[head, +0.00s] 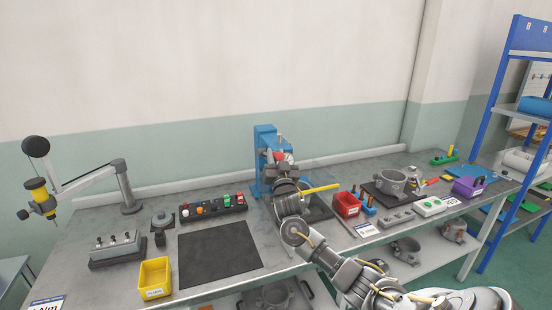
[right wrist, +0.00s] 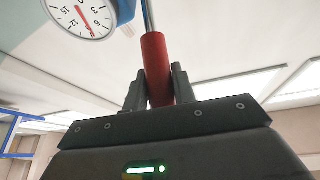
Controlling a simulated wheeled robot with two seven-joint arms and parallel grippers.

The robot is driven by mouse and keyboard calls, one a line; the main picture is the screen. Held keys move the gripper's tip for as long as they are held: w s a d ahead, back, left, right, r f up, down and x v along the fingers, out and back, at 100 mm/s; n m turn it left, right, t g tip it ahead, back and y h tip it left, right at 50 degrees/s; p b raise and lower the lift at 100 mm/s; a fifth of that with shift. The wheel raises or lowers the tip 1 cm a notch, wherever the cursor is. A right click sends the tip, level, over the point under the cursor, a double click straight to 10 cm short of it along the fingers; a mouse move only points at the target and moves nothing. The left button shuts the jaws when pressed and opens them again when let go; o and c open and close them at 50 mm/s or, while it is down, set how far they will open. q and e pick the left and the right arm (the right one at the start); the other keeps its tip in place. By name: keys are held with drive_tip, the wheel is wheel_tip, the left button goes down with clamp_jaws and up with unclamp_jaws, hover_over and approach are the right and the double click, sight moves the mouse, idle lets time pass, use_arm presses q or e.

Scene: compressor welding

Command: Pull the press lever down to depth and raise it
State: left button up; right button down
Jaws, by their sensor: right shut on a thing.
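The blue press (head: 264,148) stands upright at the back of the workbench, near the middle of the head view. Its lever has a red grip (right wrist: 156,62) on a thin rod, seen from below in the right wrist view. My right gripper (right wrist: 158,84) is shut on the red grip, one finger on each side of it. A round white dial (right wrist: 82,14) with a red needle shows at the upper left there. In the head view my right arm hides the lower front of the press. My left gripper is not in view.
A dark mat (head: 220,255) lies left of the press, with a yellow bin (head: 154,278) and a button panel (head: 212,207) nearby. A red bin (head: 346,204) and a metal housing (head: 391,182) stand to the right. A jointed tool arm (head: 126,185) is at far left.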

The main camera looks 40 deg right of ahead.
drive_tip(key=c, duration=1.1)
unclamp_jaws()
drive_tip(key=shift+c, duration=0.2)
drive_tip(key=shift+s, duration=0.1)
drive_tip(key=shift+s+a+f, duration=0.2)
drive_tip(key=shift+f, duration=0.05)
drive_tip(key=b+v, duration=0.3)
drive_tip(key=v, duration=0.7)
drive_tip(key=shift+r+b, duration=0.2)
drive_tip(key=shift+b, duration=0.1)
drive_tip(key=shift+s, duration=0.1)
